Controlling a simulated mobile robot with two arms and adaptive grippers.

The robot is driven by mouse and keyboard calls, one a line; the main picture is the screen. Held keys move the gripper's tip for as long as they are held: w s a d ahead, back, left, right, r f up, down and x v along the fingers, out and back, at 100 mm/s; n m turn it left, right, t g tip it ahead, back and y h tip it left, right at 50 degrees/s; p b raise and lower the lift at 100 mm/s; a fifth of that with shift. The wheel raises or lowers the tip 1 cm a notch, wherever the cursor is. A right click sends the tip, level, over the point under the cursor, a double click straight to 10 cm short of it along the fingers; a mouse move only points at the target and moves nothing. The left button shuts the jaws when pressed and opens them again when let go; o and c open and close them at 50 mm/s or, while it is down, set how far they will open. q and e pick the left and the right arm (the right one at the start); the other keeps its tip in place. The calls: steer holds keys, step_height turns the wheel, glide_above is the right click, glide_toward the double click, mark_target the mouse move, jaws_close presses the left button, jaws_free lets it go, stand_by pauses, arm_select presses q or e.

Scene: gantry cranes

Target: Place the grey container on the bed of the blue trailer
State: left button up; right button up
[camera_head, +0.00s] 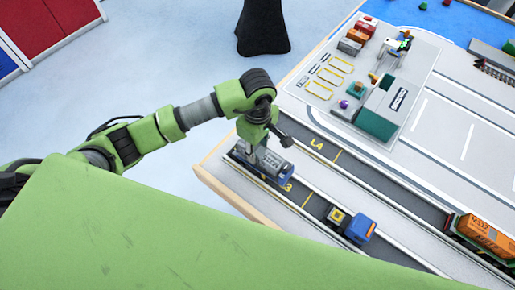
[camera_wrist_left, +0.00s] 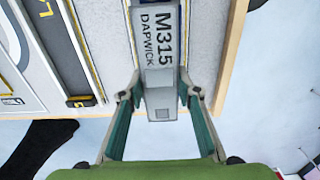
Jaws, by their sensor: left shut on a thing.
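The grey container (camera_head: 271,163) is in my left gripper (camera_head: 263,147), near the left corner of the table in the head view. In the left wrist view the grey container (camera_wrist_left: 159,70), marked M315 DAPWICK, lies between the two fingers of my left gripper (camera_wrist_left: 160,98). The blue trailer (camera_head: 284,181) stands in the lane marked 3, and the container covers much of its bed. I cannot tell whether the container touches the bed. My right gripper is not in view.
A small blue vehicle (camera_head: 360,229) with a yellow and black part behind it stands further along the same lane. The table edge (camera_head: 232,196) is close to the trailer.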

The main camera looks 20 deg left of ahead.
mark_target(257, 149)
arm_select(q)
steer(key=shift+f, duration=0.5)
steer(key=o, duration=1.2)
step_height(257, 149, up, 11)
steer(key=b, duration=0.3)
steer(key=shift+f, duration=0.1)
steer(key=shift+r, duration=0.65)
